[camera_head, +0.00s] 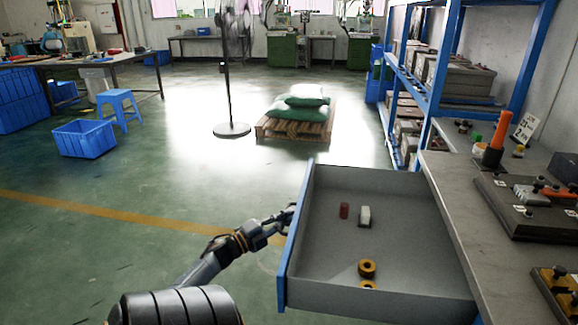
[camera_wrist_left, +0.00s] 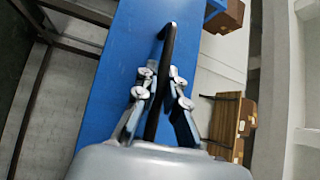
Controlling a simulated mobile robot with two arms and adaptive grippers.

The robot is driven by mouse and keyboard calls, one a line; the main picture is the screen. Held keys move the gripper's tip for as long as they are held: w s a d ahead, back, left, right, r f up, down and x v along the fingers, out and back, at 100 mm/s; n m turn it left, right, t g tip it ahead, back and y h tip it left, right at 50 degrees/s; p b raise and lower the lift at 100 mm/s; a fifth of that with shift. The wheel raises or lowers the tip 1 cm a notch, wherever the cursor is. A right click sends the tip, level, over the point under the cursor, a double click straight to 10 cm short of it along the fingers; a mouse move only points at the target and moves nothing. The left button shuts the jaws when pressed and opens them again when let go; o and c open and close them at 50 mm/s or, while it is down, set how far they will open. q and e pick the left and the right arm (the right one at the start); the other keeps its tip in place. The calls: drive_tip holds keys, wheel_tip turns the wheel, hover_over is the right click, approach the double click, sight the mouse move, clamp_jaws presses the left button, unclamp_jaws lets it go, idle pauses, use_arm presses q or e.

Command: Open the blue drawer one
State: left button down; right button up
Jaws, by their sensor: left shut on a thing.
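The blue-fronted drawer (camera_head: 291,240) is pulled well out from the grey workbench, and its grey inside shows from above. Its blue front (camera_wrist_left: 108,75) fills the middle of the left wrist view, with a black bar handle (camera_wrist_left: 162,80) on it. My left gripper (camera_head: 290,213) is at the outer side of the drawer front. In the left wrist view its two fingers (camera_wrist_left: 160,88) are closed on either side of the black handle. The handle is hidden in the head view. My right gripper is not in view.
In the drawer lie a red piece (camera_head: 344,210), a white block (camera_head: 364,216) and yellow-black rings (camera_head: 367,268). The workbench (camera_head: 455,205) is at the right, a blue shelf (camera_head: 436,90) behind it. A pallet with sacks (camera_head: 297,126) stands farther back.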

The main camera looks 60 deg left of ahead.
use_arm(q)
drive_tip(key=shift+f, duration=0.1)
drive_tip(key=c, duration=1.7)
unclamp_jaws()
drive_tip(key=s+d+f, duration=0.1)
drive_tip(key=s, duration=1.1)
drive_tip(key=shift+f, duration=0.25)
